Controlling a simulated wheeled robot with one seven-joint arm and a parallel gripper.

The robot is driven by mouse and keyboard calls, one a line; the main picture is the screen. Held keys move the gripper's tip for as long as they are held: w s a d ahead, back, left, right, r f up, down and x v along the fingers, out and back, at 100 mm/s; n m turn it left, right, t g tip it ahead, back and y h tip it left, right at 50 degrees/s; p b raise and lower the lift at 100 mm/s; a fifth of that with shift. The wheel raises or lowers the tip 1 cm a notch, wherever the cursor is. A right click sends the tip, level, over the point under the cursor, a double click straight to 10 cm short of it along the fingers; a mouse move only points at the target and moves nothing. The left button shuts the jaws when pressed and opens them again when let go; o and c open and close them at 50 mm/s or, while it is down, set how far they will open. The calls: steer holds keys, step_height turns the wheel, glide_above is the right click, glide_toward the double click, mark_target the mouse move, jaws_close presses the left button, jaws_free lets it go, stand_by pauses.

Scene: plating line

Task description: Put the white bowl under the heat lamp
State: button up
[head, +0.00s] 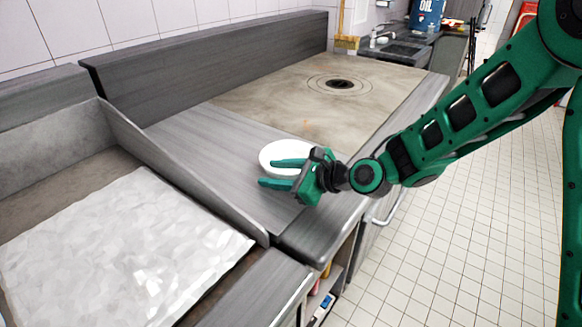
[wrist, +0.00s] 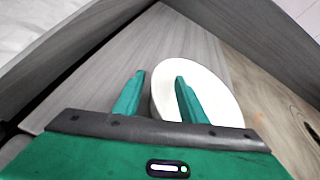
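The white bowl (head: 283,150) sits upright on the grey wood-grain counter, near the edge of the tan plate. My gripper (head: 267,173) is over the bowl's near side in the head view, with its two green fingers spread and pointing left. In the wrist view, the bowl (wrist: 215,95) lies mostly behind and right of the right finger. Its left rim shows between the open fingers (wrist: 159,76). I cannot tell whether a finger touches it. The fingers hide part of the bowl. I see no heat lamp in either view.
A sunken bin (head: 115,142) with white crumpled contents (head: 120,250) lies left, behind a raised divider. A tan plate with a round burner (head: 340,84) lies beyond the bowl. A blue oil container (head: 426,14) stands at the back. The counter left of the bowl is clear.

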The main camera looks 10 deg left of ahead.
jaws_close()
steer(key=shift+r, duration=0.15)
